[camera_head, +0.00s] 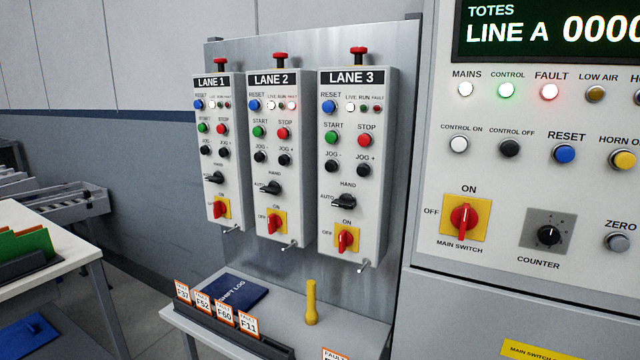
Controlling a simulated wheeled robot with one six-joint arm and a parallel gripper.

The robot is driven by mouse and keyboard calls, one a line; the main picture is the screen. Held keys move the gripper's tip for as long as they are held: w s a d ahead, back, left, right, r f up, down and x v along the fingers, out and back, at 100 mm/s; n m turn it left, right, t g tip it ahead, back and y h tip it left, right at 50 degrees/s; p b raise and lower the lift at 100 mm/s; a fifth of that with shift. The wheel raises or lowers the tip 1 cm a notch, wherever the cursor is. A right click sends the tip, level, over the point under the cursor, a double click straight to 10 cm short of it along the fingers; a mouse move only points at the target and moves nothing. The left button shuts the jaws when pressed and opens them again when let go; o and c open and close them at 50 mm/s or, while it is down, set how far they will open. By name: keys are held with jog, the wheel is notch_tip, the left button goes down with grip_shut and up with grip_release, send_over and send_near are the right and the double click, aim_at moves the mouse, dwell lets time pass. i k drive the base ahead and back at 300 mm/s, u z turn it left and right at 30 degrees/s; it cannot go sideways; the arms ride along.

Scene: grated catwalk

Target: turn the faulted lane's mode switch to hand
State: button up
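Three grey lane boxes hang on a metal back panel: Lane 1 (230,150), Lane 2 (297,150) and Lane 3 (387,150). On Lane 2 the fault lamp (292,105) glows pinkish red. The fault lamps of Lane 1 (227,105) and Lane 3 (377,109) look dark. The Lane 2 mode switch (271,188) is a black lever knob that points left, toward AUTO, with HAND marked above it. The mode switches of Lane 1 (215,178) and Lane 3 (345,202) also point left. My gripper is not in view.
Below the boxes, a shelf (372,335) holds a dark blue shift log (232,290), a card rack (225,325) and an upright yellow object (311,303). A large control cabinet (420,240) stands at right. A table (60,255) is at left. Red knobs top the boxes.

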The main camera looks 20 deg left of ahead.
aim_at(273, 188)
jog(key=i, duration=0.65)
jog(key=u, duration=0.8)
jog(key=i, duration=0.6)
jog(key=u, duration=0.75)
